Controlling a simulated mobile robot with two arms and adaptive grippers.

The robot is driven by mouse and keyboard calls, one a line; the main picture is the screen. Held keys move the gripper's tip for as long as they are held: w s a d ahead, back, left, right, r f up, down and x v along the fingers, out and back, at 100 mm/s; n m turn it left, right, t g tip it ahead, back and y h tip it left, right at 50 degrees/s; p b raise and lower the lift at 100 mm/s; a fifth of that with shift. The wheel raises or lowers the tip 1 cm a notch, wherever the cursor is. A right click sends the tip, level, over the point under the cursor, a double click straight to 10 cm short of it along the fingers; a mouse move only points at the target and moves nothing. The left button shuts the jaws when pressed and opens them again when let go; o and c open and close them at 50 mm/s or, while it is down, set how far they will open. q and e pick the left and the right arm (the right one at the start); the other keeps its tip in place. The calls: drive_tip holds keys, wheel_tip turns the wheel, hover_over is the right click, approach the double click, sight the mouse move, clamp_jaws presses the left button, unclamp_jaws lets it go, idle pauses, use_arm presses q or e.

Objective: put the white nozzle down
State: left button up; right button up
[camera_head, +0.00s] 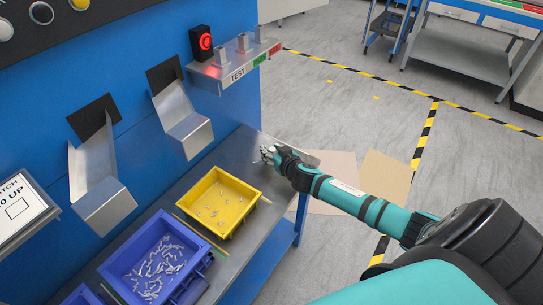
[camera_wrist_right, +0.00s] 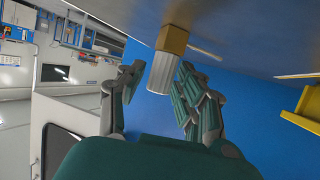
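The white nozzle (camera_wrist_right: 164,73) shows in the right wrist view as a ribbed white cylinder with a brass-coloured end (camera_wrist_right: 173,39). The brass end meets the grey metal shelf (camera_wrist_right: 240,25), so the nozzle appears to stand on it. My right gripper (camera_wrist_right: 162,68) is open, one finger on each side of the nozzle. A gap shows at the left finger; the right finger is very close, and I cannot tell if it touches. In the head view my right gripper (camera_head: 267,154) is low over the shelf's far end; the nozzle is not clear there. My left gripper is out of view.
A yellow bin (camera_head: 244,221) and a blue bin (camera_head: 110,268) with small metal parts sit on the shelf, nearer than my right gripper. Metal chutes (camera_head: 184,125) and a TEST ledge (camera_head: 232,77) with a red-lit box (camera_head: 205,41) are on the blue panel.

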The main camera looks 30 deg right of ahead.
clamp_jaws()
drive_tip(key=shift+r, duration=0.1)
